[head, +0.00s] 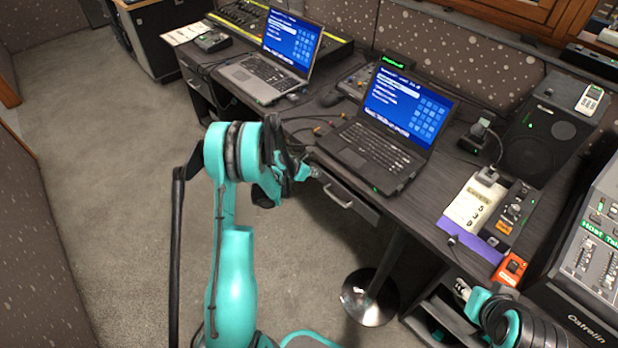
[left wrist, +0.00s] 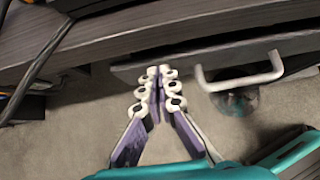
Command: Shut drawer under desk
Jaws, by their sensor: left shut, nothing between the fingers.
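The drawer (head: 361,208) is under the desk (head: 408,215), below the black laptop, with a pale bar handle (head: 338,198). In the left wrist view its front (left wrist: 190,66) and handle (left wrist: 240,80) show beyond the fingers. A dark strip lies between the front and the desk edge; how far the drawer stands out is hard to tell. My left gripper (head: 308,172) is shut and empty at the drawer's left end. In the wrist view the fingertips (left wrist: 157,72) lie left of the handle; contact is unclear. My right gripper (head: 463,291) is low at the right, partly hidden.
A black laptop (head: 375,155) and a grey laptop (head: 262,78) stand on the desk. A round metal stand base (head: 368,298) is on the floor below. Another drawer (head: 196,85) is farther left. Carpet (head: 110,180) is clear at the left.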

